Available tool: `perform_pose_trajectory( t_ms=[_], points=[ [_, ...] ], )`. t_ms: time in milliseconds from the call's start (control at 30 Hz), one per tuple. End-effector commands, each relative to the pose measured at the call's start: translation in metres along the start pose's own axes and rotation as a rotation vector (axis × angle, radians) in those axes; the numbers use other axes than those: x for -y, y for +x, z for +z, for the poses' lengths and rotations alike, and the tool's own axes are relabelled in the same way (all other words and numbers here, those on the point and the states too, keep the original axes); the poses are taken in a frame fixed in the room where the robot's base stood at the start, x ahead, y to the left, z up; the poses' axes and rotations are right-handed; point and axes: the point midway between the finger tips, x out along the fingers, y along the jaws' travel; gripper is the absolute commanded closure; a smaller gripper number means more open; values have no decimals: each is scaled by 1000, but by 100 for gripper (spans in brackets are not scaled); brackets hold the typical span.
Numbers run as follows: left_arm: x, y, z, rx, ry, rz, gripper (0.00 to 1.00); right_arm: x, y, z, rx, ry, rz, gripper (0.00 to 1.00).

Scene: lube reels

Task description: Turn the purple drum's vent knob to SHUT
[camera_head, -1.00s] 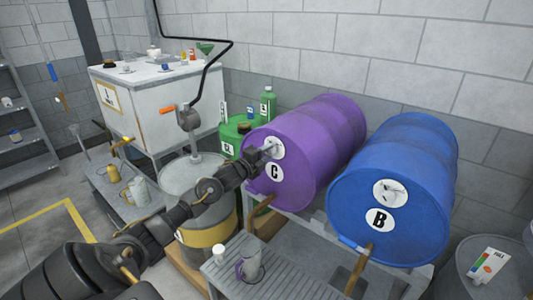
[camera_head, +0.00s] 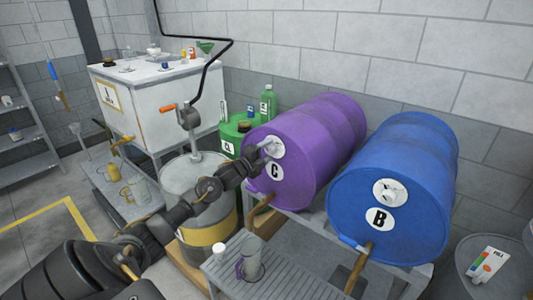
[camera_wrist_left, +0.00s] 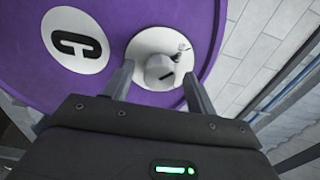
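The purple drum (camera_head: 318,140), marked C, lies on its side on a rack. Its vent knob is a small white-grey knob (camera_head: 272,147) on a round white plate high on the drum's front face. My left gripper (camera_head: 263,156) is right at that plate and partly covers it. In the left wrist view the knob (camera_wrist_left: 160,69) shows with a dark line across it, and a small pointer sits on the plate above right. The left fingers (camera_wrist_left: 158,88) are spread, one on each side of the knob, with gaps visible. My right gripper is not in view.
A blue drum (camera_head: 400,185), marked B, lies right of the purple drum. A grey drum (camera_head: 195,178) with a hand pump stands left, behind my left arm.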

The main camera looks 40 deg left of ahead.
Motion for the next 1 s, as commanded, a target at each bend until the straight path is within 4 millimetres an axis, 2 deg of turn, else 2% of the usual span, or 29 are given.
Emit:
perform_pose_trajectory(
  t_ms=[267, 367, 700, 800, 1000],
  points=[
    [-2, -4, 0, -2, 1, 2, 43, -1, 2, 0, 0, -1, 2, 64],
    [-4, -16, 0, -1, 3, 3, 43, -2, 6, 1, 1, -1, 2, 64],
    [-5, -79, 0, -2, 3, 4, 43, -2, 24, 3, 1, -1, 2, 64],
    [-4, -92, 0, -2, 2, 3, 43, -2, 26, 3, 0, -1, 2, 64],
    [-2, -106, 0, 0, 0, 2, 43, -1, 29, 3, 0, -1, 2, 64]
  ],
)
